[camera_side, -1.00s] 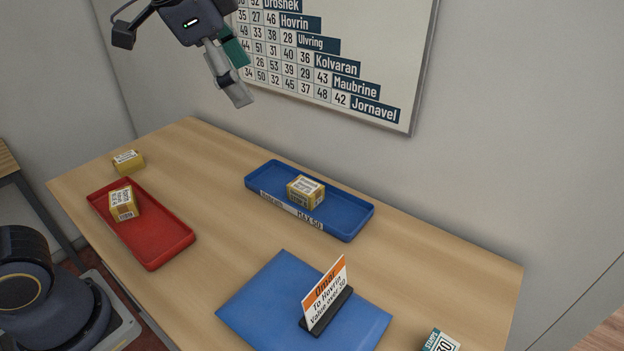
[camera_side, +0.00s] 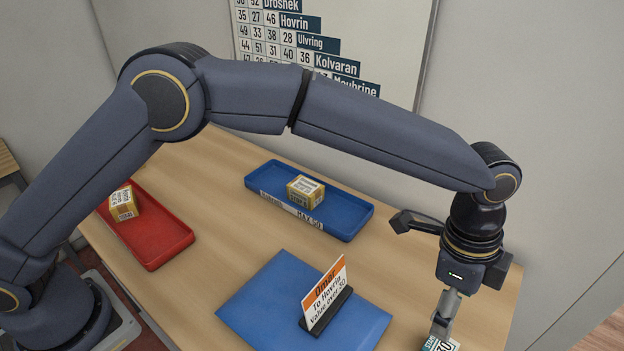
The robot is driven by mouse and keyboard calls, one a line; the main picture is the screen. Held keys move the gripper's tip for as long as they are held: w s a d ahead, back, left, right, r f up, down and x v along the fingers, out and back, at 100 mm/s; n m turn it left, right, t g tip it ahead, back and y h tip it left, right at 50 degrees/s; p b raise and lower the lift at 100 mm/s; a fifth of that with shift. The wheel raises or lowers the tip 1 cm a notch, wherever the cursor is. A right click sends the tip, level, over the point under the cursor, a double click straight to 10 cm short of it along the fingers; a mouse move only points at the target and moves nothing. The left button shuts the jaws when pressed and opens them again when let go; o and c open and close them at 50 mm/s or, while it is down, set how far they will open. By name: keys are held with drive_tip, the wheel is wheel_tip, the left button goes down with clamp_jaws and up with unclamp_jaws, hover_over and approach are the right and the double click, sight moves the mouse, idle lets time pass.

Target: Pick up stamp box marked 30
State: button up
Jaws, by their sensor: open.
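The stamp box marked 30 (camera_side: 436,346) is a white and teal box at the bottom right, partly cut off by the picture's lower edge. Its number is partly covered by my gripper. My gripper (camera_side: 441,332) points down right at the box, with its fingers open. Only one finger shows clearly, so I cannot tell whether the fingers straddle the box or touch it.
A blue tray (camera_side: 349,217) holds a yellow box (camera_side: 305,191). A red tray (camera_side: 165,247) holds another yellow box (camera_side: 123,203). A lettered board (camera_side: 350,40) hangs behind.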

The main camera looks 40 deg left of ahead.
sight(441, 346)
drive_tip(key=f, duration=0.5)
drive_tip(key=shift+d+f, duration=0.4)
drive_tip(key=shift+s+d+f, duration=0.15)
drive_tip(key=shift+d+f, duration=0.05)
drive_tip(key=shift+f, duration=1.2)
drive_tip(key=shift+s+d+f, duration=0.1)
drive_tip(key=shift+d+f, duration=0.05)
drive_tip(key=shift+f, duration=1.2)
drive_tip(key=shift+c, duration=0.4)
drive_tip(key=c, duration=1.2)
